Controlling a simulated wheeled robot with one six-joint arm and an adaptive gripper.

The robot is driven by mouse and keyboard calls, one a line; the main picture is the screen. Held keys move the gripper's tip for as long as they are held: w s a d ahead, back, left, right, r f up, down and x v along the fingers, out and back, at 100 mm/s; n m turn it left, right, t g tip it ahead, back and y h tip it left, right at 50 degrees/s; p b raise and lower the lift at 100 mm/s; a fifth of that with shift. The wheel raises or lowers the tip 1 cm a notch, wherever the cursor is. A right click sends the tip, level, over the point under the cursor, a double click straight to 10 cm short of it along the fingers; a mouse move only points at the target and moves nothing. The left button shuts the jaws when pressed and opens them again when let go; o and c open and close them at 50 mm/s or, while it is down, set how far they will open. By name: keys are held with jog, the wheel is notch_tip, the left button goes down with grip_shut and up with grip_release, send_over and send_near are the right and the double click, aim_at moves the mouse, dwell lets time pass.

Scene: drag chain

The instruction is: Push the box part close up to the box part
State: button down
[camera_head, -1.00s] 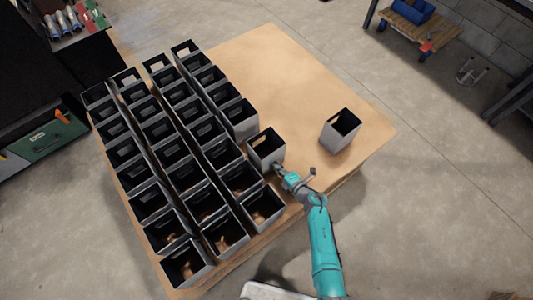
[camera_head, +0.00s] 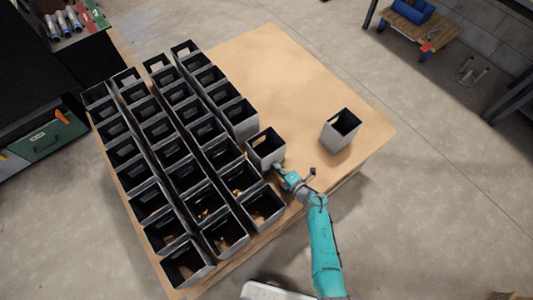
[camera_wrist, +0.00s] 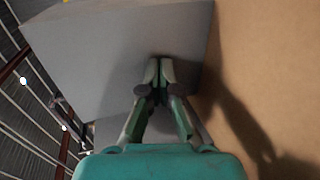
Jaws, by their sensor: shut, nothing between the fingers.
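Many grey open-topped box parts stand in rows on the table's left side. One box part (camera_head: 266,149) stands at the right edge of the rows, slightly out from the box part (camera_head: 239,117) up and left of it. My gripper (camera_head: 276,167) is shut and empty, with its tips at the lower right side of that box part. In the wrist view the shut fingertips (camera_wrist: 159,66) are at the grey wall of the box part (camera_wrist: 120,50); whether they touch it is hard to tell. Any gap to the neighbouring boxes is hard to judge.
A lone box part (camera_head: 341,129) stands apart on the right of the wooden table (camera_head: 285,75). The table's upper right area is clear. A low wooden cart (camera_head: 425,28) with a blue bin stands on the floor at the upper right.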

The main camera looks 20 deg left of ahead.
aim_at(260, 147)
jog(key=shift+a, duration=0.1)
jog(key=shift+w+a, duration=1)
jog(key=shift+a, duration=0.25)
jog(key=shift+w+a, duration=1)
jog(key=shift+a, duration=0.25)
jog(key=shift+w+a, duration=1)
jog(key=shift+a, duration=0.25)
jog(key=shift+s+d, duration=1.1)
jog(key=shift+d, duration=0.3)
jog(key=shift+s+d, duration=1.1)
jog(key=shift+d, duration=0.25)
